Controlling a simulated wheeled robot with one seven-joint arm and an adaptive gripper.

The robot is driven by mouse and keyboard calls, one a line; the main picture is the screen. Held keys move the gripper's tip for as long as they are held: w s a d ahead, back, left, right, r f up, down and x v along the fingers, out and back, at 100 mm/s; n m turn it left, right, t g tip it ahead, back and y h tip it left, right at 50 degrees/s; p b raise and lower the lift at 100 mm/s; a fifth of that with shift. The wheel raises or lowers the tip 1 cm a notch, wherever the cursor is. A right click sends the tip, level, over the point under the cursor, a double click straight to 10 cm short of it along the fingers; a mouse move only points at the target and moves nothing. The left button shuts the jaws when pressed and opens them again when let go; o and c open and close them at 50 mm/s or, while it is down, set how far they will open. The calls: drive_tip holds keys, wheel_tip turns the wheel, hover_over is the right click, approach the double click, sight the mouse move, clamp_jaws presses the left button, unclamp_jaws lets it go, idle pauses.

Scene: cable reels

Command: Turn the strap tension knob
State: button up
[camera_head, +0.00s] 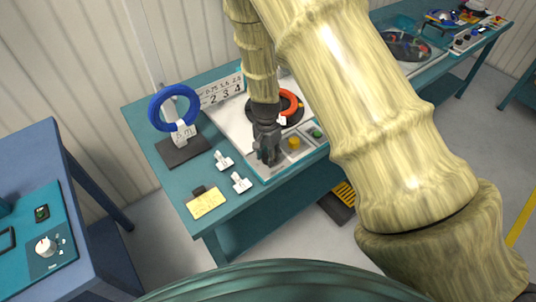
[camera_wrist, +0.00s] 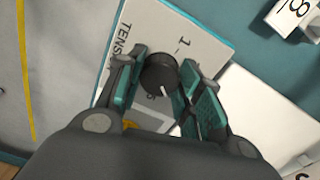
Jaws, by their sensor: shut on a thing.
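The strap tension knob (camera_wrist: 158,73) is a dark round knob with a white pointer line, on a pale panel (camera_wrist: 185,35) marked "TENS…" and "1". In the wrist view my gripper (camera_wrist: 163,66) has one finger on each side of the knob and is shut on it. The pointer line points toward the bottom of that view. In the head view my gripper (camera_head: 267,152) is down at the front left of the panel on the teal table, and it hides the knob there.
Right of my gripper are a yellow button (camera_head: 294,143) and a green button (camera_head: 316,134). An orange ring (camera_head: 290,103) lies behind. A blue ring (camera_head: 174,93) stands on a holder at left. Small white tags (camera_head: 240,183) and a yellow card (camera_head: 206,204) lie near the front edge.

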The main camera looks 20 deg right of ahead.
sight(267, 154)
drive_tip(key=o, duration=1)
drive_tip(key=shift+o, duration=0.2)
wheel_tip(267, 154, up, 12)
drive_tip(key=shift+w+a, duration=0.15)
drive_tip(key=shift+w, duration=0.1)
